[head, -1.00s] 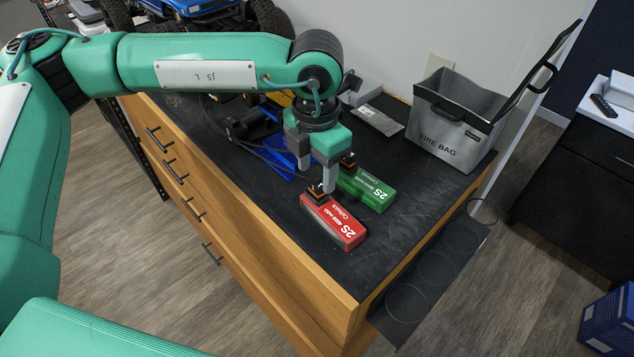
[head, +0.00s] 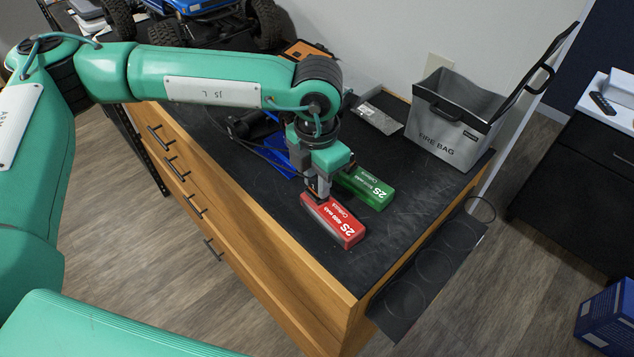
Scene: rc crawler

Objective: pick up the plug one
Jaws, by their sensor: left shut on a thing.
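A red 2S battery pack (head: 336,222) lies on the black table top near its front edge. A green 2S battery pack (head: 367,188) lies behind it, to the right. My left gripper (head: 318,194) points down at the far left end of the red pack. Its fingers are close together, shut on the dark plug at that end. The fingers hide most of the plug. The green pack's left end is partly hidden by my gripper. My right gripper is not in view.
A grey fire bag (head: 451,124) with its lid up stands at the table's back right. A blue crawler (head: 195,8) stands at the back left. The table's right front is clear.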

